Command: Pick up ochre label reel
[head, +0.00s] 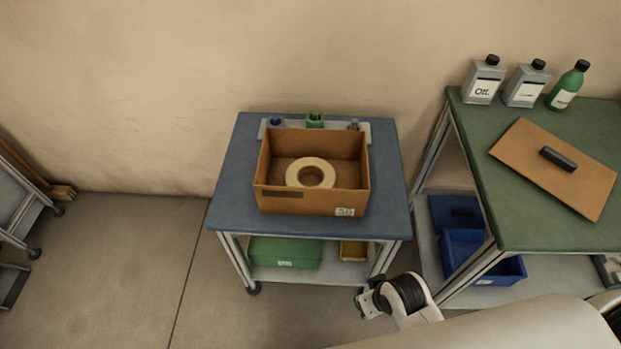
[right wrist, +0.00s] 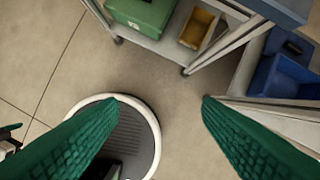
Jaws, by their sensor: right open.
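A pale ochre-beige label reel (head: 310,173), a ring with an open centre, lies flat in an open cardboard box (head: 300,202) in the head view. The box stands on the blue-topped cart (head: 232,190); its front wall stands before the reel. My right gripper (right wrist: 160,100) is open and empty in the right wrist view, its green ribbed fingers wide apart above the floor. In the head view my right wrist is low, in front of the cart's right side, well below and away from the reel. My left gripper does not show.
A green-topped table (head: 520,220) at right holds bottles and a brown board (head: 555,168). A grey rack (head: 365,128) with small items is behind the box. The cart's lower shelf holds a green box (head: 285,251) and a yellow bin (head: 353,250).

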